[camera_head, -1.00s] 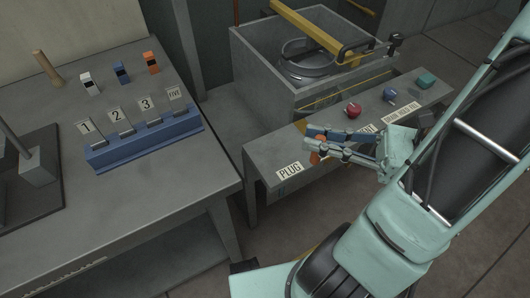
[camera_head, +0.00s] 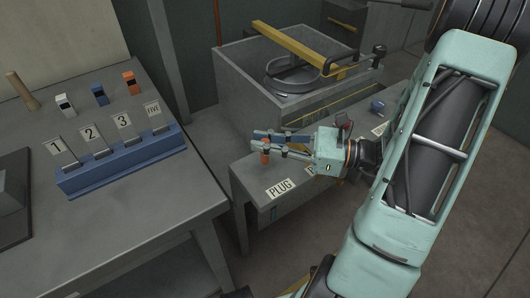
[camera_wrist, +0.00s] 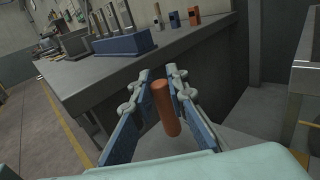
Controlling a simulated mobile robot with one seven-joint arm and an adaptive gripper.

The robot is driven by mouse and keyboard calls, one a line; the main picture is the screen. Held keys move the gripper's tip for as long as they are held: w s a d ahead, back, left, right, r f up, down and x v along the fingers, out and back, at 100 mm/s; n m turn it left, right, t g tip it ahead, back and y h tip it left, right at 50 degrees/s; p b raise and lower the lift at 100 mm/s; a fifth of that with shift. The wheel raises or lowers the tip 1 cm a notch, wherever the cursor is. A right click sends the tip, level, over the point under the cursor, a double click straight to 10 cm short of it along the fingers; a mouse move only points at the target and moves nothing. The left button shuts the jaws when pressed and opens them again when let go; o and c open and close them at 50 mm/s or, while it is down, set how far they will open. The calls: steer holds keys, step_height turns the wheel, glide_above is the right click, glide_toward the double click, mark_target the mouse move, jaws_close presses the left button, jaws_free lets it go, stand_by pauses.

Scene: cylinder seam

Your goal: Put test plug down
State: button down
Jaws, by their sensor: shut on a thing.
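The test plug, an orange cylinder (camera_head: 265,157), is between the fingers of my gripper (camera_head: 258,139), which is shut on it. In the wrist view the plug (camera_wrist: 167,108) stands out between the two blue finger pads of the gripper (camera_wrist: 163,82), slightly tilted in the picture. In the head view it is at the left part of the low bench (camera_head: 246,179), up and left of the white PLUG label (camera_head: 281,188). I cannot tell if its lower end touches anything.
A grey tank (camera_head: 245,62) with a yellow bar (camera_head: 290,48) stands behind the low bench. On the left table (camera_head: 110,222) are a blue rack (camera_head: 120,163) with numbered cards and white, blue and orange blocks (camera_head: 130,84). A gap separates table and bench.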

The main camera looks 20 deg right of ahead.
steer(key=shift+f+b, duration=0.35)
steer(key=shift+f, duration=1.1)
steer(key=shift+f, duration=0.15)
steer(key=c, duration=1.9)
jaws_free()
steer(key=shift+r, duration=0.25)
steer(key=p+v, duration=0.2)
steer(key=v, duration=1)
steer(key=shift+f+p, duration=0.1)
steer(key=shift+p, duration=0.25)
